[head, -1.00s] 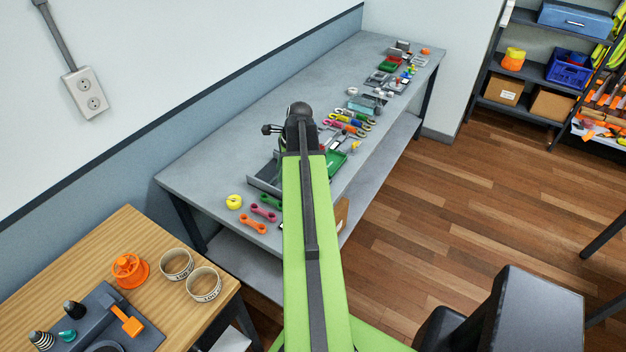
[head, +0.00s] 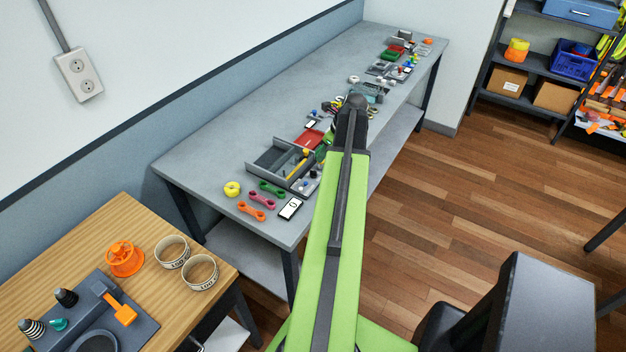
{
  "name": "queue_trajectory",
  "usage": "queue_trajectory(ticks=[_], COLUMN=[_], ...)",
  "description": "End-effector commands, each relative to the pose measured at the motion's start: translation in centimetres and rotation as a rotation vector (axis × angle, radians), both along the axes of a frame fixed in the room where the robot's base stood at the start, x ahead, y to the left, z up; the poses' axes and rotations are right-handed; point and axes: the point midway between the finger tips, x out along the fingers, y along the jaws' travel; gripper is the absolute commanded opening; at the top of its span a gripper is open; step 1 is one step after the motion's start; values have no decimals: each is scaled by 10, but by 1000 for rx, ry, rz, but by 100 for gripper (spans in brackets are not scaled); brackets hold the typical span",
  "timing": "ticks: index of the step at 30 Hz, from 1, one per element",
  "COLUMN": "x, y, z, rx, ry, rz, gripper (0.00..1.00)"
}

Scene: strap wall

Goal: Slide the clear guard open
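My green arm reaches up over the grey bench, and its dark end with my gripper (head: 351,108) is over the right edge of the bench, around its middle. The fingers are hidden behind the arm's end, so I cannot tell whether they are open or shut. I cannot pick out the clear guard for certain. A pale teal, see-through-looking piece (head: 368,92) lies on the bench just beyond my gripper, too small to identify.
The long grey bench (head: 215,145) runs along the wall. A wooden table (head: 75,237) stands at lower left. Open floor (head: 430,205) lies to the right.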

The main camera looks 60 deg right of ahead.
Motion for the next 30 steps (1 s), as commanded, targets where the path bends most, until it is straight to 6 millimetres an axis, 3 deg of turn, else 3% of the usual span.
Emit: queue_trajectory(ticks=[1, 12, 24, 30], x=[5, 34, 40, 39], y=[0, -1, -1, -1], z=[-22, -91, -97, -97], rx=[0, -1, -1, -1], ry=[0, 0, 0, 0], rz=[2, 1, -1, -1], gripper=[32, 32, 30, 4])
